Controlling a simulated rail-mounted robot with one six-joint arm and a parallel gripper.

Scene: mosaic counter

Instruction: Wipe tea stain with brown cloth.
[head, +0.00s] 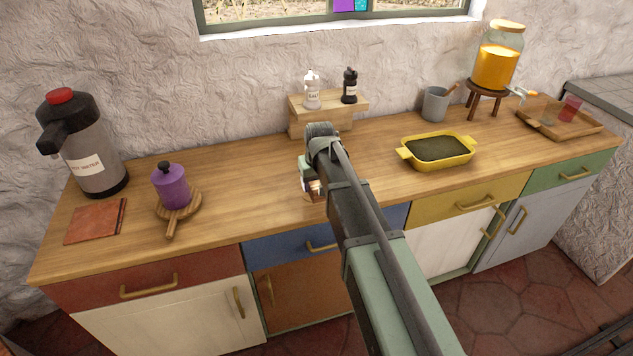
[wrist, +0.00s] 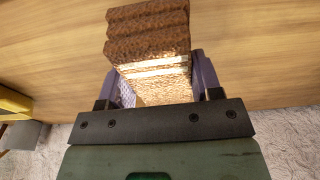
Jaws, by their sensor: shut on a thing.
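My gripper (wrist: 155,78) is shut on a folded brown cloth (wrist: 148,45), a thick, rough-textured bundle with pale bands, between its two purple fingers. In the head view my gripper (head: 309,172) is over the middle of the wooden counter, largely hidden behind my own arm. A small piece of the cloth (head: 314,188) shows there, low by the counter top. I cannot tell whether the cloth touches the wood. No tea stain can be made out in either view; the arm and cloth hide part of the counter.
A yellow baking dish (head: 437,150) stands right of my arm, and a wooden shelf (head: 358,105) with salt and pepper shakers behind it. A purple pot (head: 171,187), a flat reddish-brown item (head: 95,221) and a hot-water flask (head: 88,150) are left. Counter between pot and arm is clear.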

